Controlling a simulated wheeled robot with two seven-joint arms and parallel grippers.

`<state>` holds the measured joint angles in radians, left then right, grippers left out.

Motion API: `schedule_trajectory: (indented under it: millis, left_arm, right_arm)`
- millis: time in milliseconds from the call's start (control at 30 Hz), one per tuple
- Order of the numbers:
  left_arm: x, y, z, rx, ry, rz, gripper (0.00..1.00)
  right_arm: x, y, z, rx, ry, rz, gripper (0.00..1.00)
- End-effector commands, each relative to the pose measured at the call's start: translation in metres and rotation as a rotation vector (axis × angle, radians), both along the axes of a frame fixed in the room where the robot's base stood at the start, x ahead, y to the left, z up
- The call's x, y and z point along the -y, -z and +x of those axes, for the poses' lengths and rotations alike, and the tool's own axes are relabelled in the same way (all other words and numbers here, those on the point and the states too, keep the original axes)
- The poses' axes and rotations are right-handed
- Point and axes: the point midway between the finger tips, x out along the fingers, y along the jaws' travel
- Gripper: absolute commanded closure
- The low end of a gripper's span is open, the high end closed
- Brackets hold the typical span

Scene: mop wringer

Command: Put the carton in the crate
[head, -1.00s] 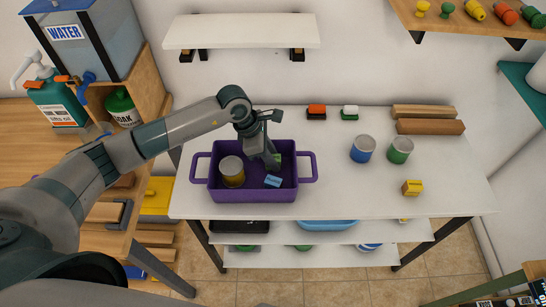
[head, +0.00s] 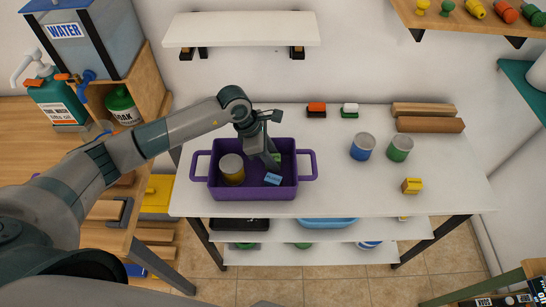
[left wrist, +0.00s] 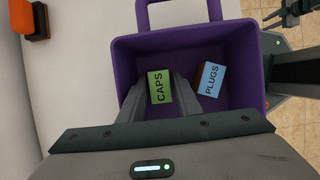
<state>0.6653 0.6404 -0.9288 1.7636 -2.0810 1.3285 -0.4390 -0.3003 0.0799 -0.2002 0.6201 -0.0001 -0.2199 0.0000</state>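The purple crate (head: 252,195) stands on the white table. A green carton marked CAPS (left wrist: 160,87) lies in it, and a blue carton marked PLUGS (left wrist: 212,79) lies beside that. The blue carton also shows in the head view (head: 272,179). My left gripper (head: 270,161) reaches down into the crate. In the left wrist view its fingers (left wrist: 160,93) are apart, one on each side of the green carton; contact is not clear. A yellow carton (head: 411,186) sits on the table to the right of the crate.
A yellow-sided can (head: 232,170) stands in the crate's left part. A blue can (head: 362,147) and a green can (head: 400,148) stand to the right. Red and green-white brushes (head: 350,111) and wooden pieces (head: 430,126) lie at the back. The table between crate and cans is clear.

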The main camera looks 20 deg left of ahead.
Motion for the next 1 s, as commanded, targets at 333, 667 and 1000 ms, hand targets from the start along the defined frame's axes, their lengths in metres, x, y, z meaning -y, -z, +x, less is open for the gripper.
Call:
schedule_trajectory:
  millis: [333,667,1000]
  left_arm:
    - [-0.016,-0.036,-0.003,0.004,0.0,0.001,0.69]
    - [-0.037,-0.09,-0.01,0.003,0.001,0.001,0.69]
    - [-0.044,-0.112,-0.013,0.0,0.0,0.0,0.69]
  right_arm:
    - [0.001,0.02,0.0,-0.001,0.0,-0.001,0.69]
    - [0.001,0.042,0.0,0.0,0.0,-0.001,0.69]
    - [0.001,0.047,0.0,0.0,0.0,-0.001,0.69]
